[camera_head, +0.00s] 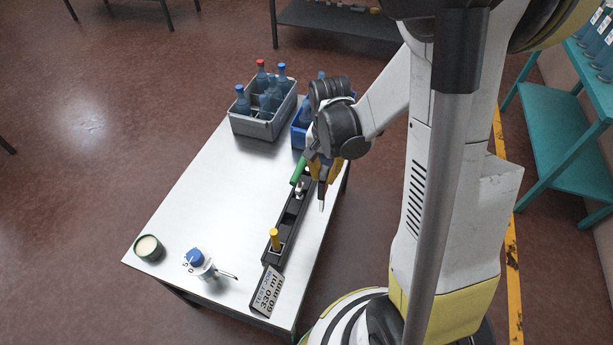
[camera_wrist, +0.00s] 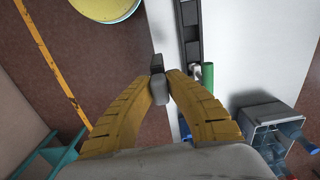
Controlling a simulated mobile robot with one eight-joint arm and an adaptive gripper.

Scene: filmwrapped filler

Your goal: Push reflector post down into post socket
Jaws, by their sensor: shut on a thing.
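My gripper (camera_head: 323,176) has yellow fingers and is at the far right edge of the white table, beside the black jig rail (camera_head: 287,223). It is shut on a slim piece with a pale lower end (camera_head: 321,204), perhaps the reflector post, pointing down and apart from the rail. In the wrist view the fingertips (camera_wrist: 160,92) meet at a dark grey piece, right of which are the rail (camera_wrist: 187,30) and a green cylinder (camera_wrist: 207,75). The green cylinder (camera_head: 297,170) is at the rail's far end, near a silvery part (camera_head: 300,189). I cannot make out the post socket.
A yellow-topped post (camera_head: 275,237) stands at the rail's near end by a sign (camera_head: 267,291). A grey bottle crate (camera_head: 254,128) and a blue crate (camera_head: 298,138) are at the back. The table's middle-left is clear.

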